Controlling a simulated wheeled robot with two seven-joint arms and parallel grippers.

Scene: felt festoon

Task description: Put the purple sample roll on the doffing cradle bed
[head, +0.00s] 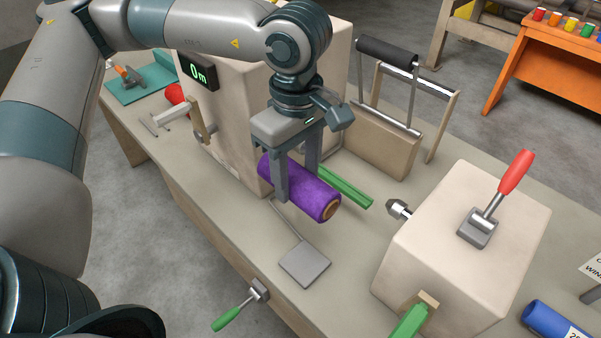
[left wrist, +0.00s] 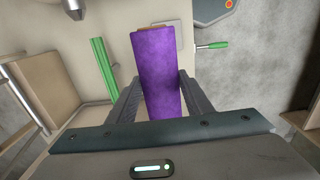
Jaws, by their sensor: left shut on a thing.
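The purple sample roll (head: 325,203) is between the fingers of my left gripper (head: 295,187), which is shut on it. The roll lies level above the bench, one brown core end facing the front right. In the left wrist view the roll (left wrist: 160,68) runs lengthwise between the two fingers (left wrist: 161,88). A long green ridged piece (head: 345,187), possibly the doffing cradle bed, lies behind the roll; it also shows left of the roll in the left wrist view (left wrist: 103,68). The roll is apart from it there. My right gripper is not in view.
A beige block with a red lever (head: 500,200) stands at right, a metal spindle (head: 398,209) on its side. A tall beige housing with a display (head: 199,71) stands behind my gripper. A grey plate (head: 305,263) and green-handled crank (head: 240,305) are at the front edge.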

